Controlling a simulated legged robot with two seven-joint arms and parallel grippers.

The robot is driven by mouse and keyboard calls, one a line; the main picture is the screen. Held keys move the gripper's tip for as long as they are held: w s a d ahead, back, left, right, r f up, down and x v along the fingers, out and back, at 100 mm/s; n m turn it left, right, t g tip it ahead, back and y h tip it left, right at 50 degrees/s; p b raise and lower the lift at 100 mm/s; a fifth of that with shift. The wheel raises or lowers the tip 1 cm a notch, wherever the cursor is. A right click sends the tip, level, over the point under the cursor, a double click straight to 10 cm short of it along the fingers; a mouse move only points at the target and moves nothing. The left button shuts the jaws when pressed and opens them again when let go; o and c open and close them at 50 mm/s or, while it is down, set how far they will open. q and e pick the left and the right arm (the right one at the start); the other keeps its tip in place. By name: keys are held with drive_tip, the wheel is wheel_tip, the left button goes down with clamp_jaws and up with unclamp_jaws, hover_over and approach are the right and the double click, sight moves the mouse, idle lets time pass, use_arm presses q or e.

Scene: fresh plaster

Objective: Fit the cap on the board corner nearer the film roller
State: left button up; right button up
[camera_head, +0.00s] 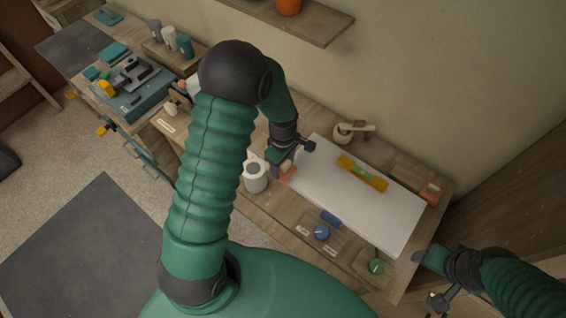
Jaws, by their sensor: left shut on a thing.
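The white board (350,195) lies flat on the wooden bench. My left gripper (285,167) is at the board's left corner, shut on a small orange-red cap (289,173). The cap is at or just over that corner; I cannot tell whether it is seated. A white roll (255,177), perhaps the film roller, stands just left of that corner. My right gripper (426,258) is beside the bench's right end, near the board's front right corner; its jaw opening is unclear. My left arm hides part of the bench.
A yellow level (362,174) lies on the board. A cream handled object (350,131) stands behind it. A blue knob-like item (321,231) and a green one (376,267) sit along the front. An orange block (430,194) is at the right. A shelf (300,22) overhangs the back.

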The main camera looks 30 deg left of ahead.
use_arm(q)
drive_tip(key=shift+f, duration=0.3)
drive_tip(key=shift+d+f, duration=0.1)
drive_tip(key=shift+d+f+b, duration=0.1)
drive_tip(key=shift+f+b, duration=0.05)
drive_tip(key=shift+b, duration=0.2)
drive_tip(key=o, duration=1.6)
